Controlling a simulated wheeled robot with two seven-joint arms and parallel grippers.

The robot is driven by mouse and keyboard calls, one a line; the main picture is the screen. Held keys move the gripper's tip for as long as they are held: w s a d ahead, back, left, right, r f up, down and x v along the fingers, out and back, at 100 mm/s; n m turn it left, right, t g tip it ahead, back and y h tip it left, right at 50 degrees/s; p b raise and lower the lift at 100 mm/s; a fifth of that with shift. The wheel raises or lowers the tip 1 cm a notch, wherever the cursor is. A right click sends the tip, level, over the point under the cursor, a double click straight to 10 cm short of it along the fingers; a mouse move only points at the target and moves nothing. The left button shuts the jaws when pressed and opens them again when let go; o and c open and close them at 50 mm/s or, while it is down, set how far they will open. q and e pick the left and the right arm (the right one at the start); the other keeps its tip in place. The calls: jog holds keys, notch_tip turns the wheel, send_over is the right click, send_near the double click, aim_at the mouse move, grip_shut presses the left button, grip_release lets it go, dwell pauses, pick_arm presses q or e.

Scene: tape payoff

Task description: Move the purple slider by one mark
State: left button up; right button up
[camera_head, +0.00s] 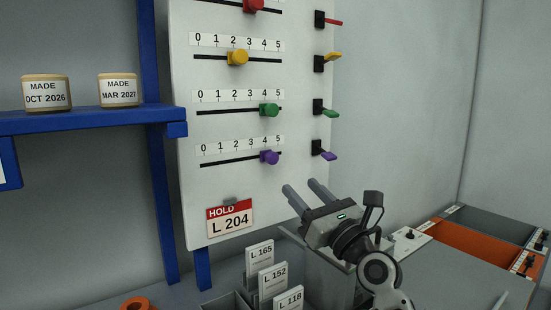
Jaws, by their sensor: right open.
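The purple slider (269,157) sits on the lowest track of the white panel (220,180), near mark 4 of its 0 to 5 scale. A purple lever (329,155) is to its right on the panel's edge. My right gripper (302,189) is below and to the right of the purple slider, with its two fingers apart and nothing between them. It does not touch the slider. My left gripper is not in view.
Above are green (270,110), yellow (238,57) and red (253,5) sliders. A HOLD L 204 tag (230,218) hangs below. Numbered cards (273,278) stand near my right gripper. A blue shelf (90,121) is at left, orange and dark bins (487,248) at right.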

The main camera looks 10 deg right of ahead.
aim_at(274, 159)
jog(key=x, duration=1.1)
jog(key=shift+f, duration=0.1)
